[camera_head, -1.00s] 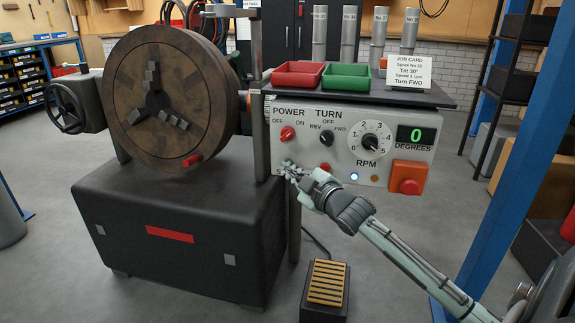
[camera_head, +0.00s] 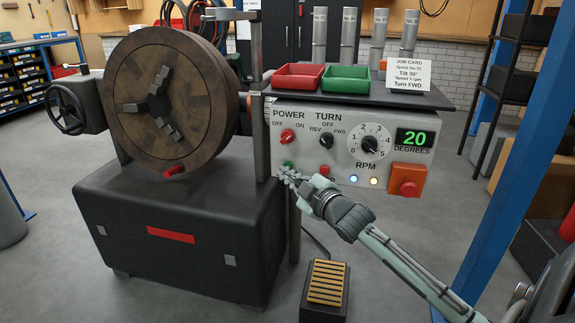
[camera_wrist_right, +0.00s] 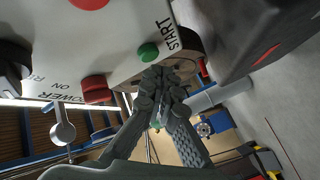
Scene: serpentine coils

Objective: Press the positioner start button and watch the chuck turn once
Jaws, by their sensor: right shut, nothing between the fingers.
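The chuck (camera_head: 140,105) is a large brown disc with dark stepped jaws and a red peg (camera_head: 174,170) at its lower edge. The control panel (camera_head: 318,178) stands to its right; its degrees display (camera_head: 415,138) reads 20. The green start button (camera_head: 287,163) shows just above my right fingertips (camera_head: 285,176). In the right wrist view the green button (camera_wrist_right: 148,52) beside the word START is uncovered. My right gripper (camera_wrist_right: 165,78) is shut and empty, its tips just off the button. My left gripper is out of view.
An orange box with a red button (camera_head: 407,180) is at the panel's right end. Red (camera_head: 298,75) and green (camera_head: 346,78) trays and a job card (camera_head: 408,76) sit on the shelf above. A foot pedal (camera_head: 327,283) lies on the floor below. A blue post (camera_head: 513,160) stands at right.

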